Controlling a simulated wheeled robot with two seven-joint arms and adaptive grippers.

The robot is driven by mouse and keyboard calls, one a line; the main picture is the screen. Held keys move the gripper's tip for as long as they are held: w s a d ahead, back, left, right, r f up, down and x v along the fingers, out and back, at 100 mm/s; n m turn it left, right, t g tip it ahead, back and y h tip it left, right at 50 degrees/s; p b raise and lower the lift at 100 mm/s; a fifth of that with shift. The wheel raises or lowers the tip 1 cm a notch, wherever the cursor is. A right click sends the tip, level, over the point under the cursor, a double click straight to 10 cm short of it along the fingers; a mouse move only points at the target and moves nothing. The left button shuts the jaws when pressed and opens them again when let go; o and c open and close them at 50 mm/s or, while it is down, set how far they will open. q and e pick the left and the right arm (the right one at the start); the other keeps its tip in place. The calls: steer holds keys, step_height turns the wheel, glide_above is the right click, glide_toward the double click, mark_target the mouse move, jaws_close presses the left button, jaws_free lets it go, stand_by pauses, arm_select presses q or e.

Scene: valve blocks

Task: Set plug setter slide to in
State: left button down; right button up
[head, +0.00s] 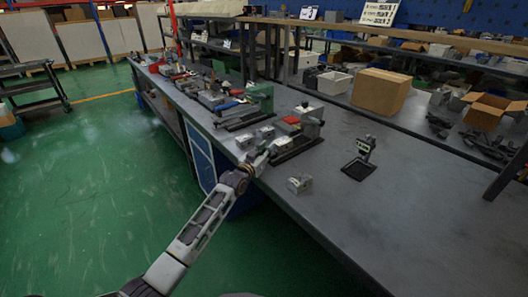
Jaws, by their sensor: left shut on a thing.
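A bench fixture with a grey upright head, a red part and black base rails, which I take for the plug setter (309,120), stands on the long grey workbench. Its near end, with a light grey block for the slide (281,144), points toward my arm. My left gripper (266,153) comes in from the lower left, low over the bench's front edge, and is shut at that near end. The fingertips and the part between them are small and partly hidden by the wrist. I cannot tell how far in the slide sits. My right gripper is out of view.
A similar fixture with a green head (260,96) stands just behind, to the left. A small grey block (299,184) and a black stand (359,160) sit to the right. A cardboard box (381,92) is at the back. The right front of the bench is clear.

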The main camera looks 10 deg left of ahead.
arm_select(q)
steer(key=c, duration=1.3)
jaws_free()
steer(key=shift+s, duration=0.1)
steer(key=shift+v, duration=5.95)
steer(key=shift+a, duration=0.15)
